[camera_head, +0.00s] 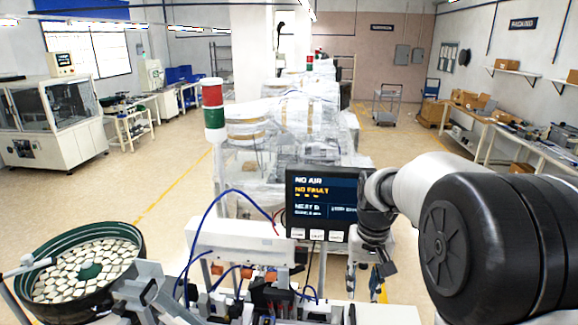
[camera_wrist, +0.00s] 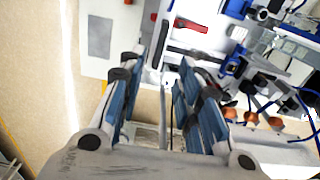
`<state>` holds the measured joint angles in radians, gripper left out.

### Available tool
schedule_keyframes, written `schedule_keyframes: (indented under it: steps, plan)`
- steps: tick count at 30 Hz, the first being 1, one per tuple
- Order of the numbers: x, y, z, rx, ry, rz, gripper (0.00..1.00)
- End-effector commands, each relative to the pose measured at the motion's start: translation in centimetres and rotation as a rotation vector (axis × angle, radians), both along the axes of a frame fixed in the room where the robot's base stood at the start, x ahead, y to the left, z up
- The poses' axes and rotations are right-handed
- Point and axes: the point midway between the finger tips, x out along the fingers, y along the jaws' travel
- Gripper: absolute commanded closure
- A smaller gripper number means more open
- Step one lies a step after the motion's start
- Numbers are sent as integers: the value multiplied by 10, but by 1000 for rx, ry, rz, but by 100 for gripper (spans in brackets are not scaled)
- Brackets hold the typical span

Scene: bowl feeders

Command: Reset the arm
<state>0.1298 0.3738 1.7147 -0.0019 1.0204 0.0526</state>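My arm comes in from the right in the head view. My gripper (camera_head: 367,282) hangs at its end, pointing down in front of the right edge of the dark display panel (camera_head: 322,205). In the wrist view my gripper (camera_wrist: 162,68) shows two blue-padded fingers standing apart. Nothing is seen held between them. Below and beyond the fingers are a pale machine plate (camera_wrist: 100,38) and a red part (camera_wrist: 190,25). The fingertips are small and partly hidden in the head view.
A bowl feeder (camera_head: 88,262) full of pale pieces stands at the lower left. A red, white and green signal tower (camera_head: 213,108) rises behind the white machine housing (camera_head: 240,240). Blue hoses loop over the machine. Open floor (camera_head: 130,190) lies to the left.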

Motion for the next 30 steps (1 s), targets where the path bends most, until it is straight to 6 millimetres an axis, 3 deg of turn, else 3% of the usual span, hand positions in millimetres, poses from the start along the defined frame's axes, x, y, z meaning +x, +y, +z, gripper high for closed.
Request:
schedule_keyframes:
  steps: [7, 11, 18, 24, 30]
  plan:
    - [-80, 27, -15, -14, -123, 57, 68]
    - [-129, 39, -33, -21, -188, 89, 68]
    - [-213, 54, -93, -30, -302, 143, 68]
    - [-251, 60, -133, -35, -361, 171, 68]
    - [-260, 61, -141, -36, -376, 178, 68]
